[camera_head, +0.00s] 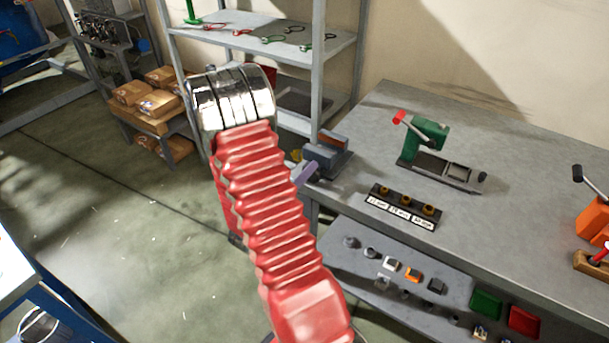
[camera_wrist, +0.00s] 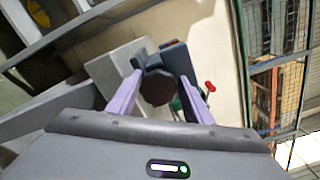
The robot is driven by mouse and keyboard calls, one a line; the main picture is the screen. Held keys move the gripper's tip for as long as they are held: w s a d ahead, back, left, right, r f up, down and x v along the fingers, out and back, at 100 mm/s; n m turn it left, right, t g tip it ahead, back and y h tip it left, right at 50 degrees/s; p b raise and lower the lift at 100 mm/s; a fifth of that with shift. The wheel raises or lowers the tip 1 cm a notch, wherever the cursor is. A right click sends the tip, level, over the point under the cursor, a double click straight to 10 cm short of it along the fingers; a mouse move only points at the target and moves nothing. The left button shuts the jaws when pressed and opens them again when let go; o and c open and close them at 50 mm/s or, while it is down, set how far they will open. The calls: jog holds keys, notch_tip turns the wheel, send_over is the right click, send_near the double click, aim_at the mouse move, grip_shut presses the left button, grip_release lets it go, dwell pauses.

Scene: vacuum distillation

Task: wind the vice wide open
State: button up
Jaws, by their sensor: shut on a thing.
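The vice (camera_head: 328,158) is a small blue-grey body with a brownish part on top, at the left corner of the grey bench. In the wrist view, the vice (camera_wrist: 172,58) lies straight ahead, with a dark round knob (camera_wrist: 157,91) facing me. My gripper (camera_wrist: 163,84) has its two lilac fingers on either side of this knob and is shut on it. In the head view, a lilac finger of my gripper (camera_head: 304,172) shows at the vice's near-left side. My red arm hides part of the surroundings there. The jaw gap cannot be made out.
A green press with a red-tipped lever (camera_head: 430,138) stands on the bench (camera_head: 520,150), right of the vice. A labelled block with several brass pieces (camera_head: 404,204) lies nearer. Metal shelving (camera_head: 319,60) rises close behind the vice. Open floor (camera_head: 120,230) lies left.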

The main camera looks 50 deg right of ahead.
jog(key=o, duration=0.8)
jog(key=shift+s+f, duration=0.5)
jog(key=shift+s, duration=0.1)
jog(key=shift+o, duration=0.7)
jog(key=shift+w+r, duration=0.25)
jog(key=shift+o, duration=0.4)
jog(key=shift+w+a+f, duration=0.1)
jog(key=shift+w+a, duration=0.1)
jog(key=shift+a, duration=0.65)
jog(key=s+a, duration=0.1)
jog(key=a, duration=1.3)
jog(key=shift+r, duration=0.4)
jog(key=shift+s+a, duration=0.1)
jog(key=s+a, duration=0.1)
jog(key=a, duration=1.2)
jog(key=shift+s+a+f, duration=0.15)
jog(key=shift+s+a, duration=0.05)
jog(key=shift+a, duration=0.1)
